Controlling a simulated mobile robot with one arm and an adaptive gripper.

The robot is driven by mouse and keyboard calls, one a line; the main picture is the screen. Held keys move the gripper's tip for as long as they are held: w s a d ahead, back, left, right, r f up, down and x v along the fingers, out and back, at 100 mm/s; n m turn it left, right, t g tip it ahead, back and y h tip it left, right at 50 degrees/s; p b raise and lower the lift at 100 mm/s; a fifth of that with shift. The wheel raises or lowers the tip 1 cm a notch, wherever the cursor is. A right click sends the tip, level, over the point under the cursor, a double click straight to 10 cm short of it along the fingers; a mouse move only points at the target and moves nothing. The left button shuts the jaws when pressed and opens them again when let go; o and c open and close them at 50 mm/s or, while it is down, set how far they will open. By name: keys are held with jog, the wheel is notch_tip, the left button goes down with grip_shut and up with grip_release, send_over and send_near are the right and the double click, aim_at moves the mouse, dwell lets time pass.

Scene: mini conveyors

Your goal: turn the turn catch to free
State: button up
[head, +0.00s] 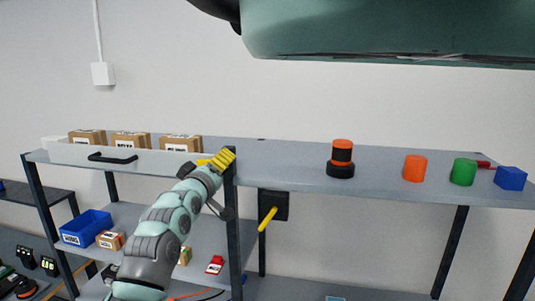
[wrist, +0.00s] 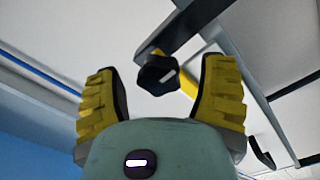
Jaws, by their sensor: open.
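The turn catch (wrist: 158,76) shows in the wrist view as a dark, many-sided knob with a white mark on its face. A yellow piece (wrist: 188,82) shows beside it, partly covered by the right finger. My gripper (wrist: 160,70) is open, with one yellow finger on each side of the knob. I see no finger touching it. In the head view my gripper (head: 222,160) is at the right end of the light drawer front (head: 150,155), by the dark post. The catch is hidden there behind my gripper.
A black box (head: 280,204) with a yellow lever (head: 267,219) is right of the post. The drawer has a black handle (head: 112,158). Cartons (head: 131,140) stand behind it. A black and orange piece (head: 341,157) and coloured blocks stand on the right of the top shelf (head: 290,170).

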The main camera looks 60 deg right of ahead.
jog(key=shift+w+d, duration=0.15)
jog(key=shift+d, duration=0.25)
jog(key=shift+c, duration=0.2)
grip_shut()
dwell(0.4)
